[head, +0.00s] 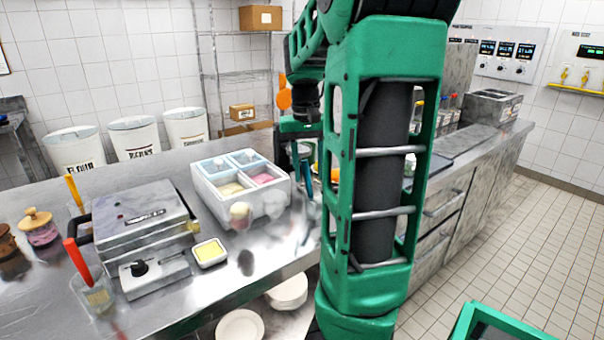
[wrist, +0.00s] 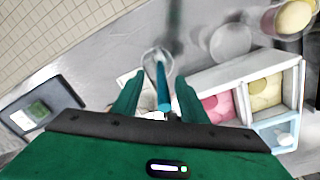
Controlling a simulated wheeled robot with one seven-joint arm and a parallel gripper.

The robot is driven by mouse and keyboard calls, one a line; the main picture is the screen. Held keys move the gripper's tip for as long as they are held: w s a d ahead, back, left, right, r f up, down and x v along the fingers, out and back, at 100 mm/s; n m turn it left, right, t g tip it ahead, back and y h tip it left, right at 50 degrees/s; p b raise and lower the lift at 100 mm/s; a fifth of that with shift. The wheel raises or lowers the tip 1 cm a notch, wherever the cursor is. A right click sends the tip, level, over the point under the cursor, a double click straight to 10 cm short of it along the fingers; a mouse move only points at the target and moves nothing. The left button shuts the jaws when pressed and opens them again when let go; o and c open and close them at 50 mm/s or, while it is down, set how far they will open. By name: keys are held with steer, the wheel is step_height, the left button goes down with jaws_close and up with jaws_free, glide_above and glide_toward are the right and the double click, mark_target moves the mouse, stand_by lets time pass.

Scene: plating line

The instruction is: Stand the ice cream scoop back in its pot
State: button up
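The ice cream scoop shows by its teal handle (wrist: 163,88) in the wrist view, pointing up toward the camera. Its far end meets a clear or shiny round shape (wrist: 157,60); I cannot tell whether this is the pot or the scoop's bowl. My gripper (wrist: 160,82) is open, with one finger on each side of the handle and visible gaps between. In the head view the teal handle (head: 307,174) hangs below my gripper, which my arm partly hides. Blurred clear shapes (head: 302,222) lie near there; no pot stands out clearly.
A white ice cream box (head: 213,198) with several compartments stands close beside the handle. It shows right of my gripper in the wrist view (wrist: 237,77). A dish (head: 211,252) and a hot press (head: 140,225) are further left. The counter's front edge is near.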

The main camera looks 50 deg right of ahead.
step_height(320, 180, up, 10)
steer(key=shift+w+a, duration=0.25)
steer(key=shift+w, duration=0.15)
stand_by(0.6)
steer(key=s+a+f+n, duration=0.3)
steer(key=s+a+f, duration=1.3)
steer(key=a, duration=0.1)
steer(key=shift+a+f+y, duration=0.3)
steer(key=shift+f+y, duration=0.05)
steer(key=shift+y, duration=0.05)
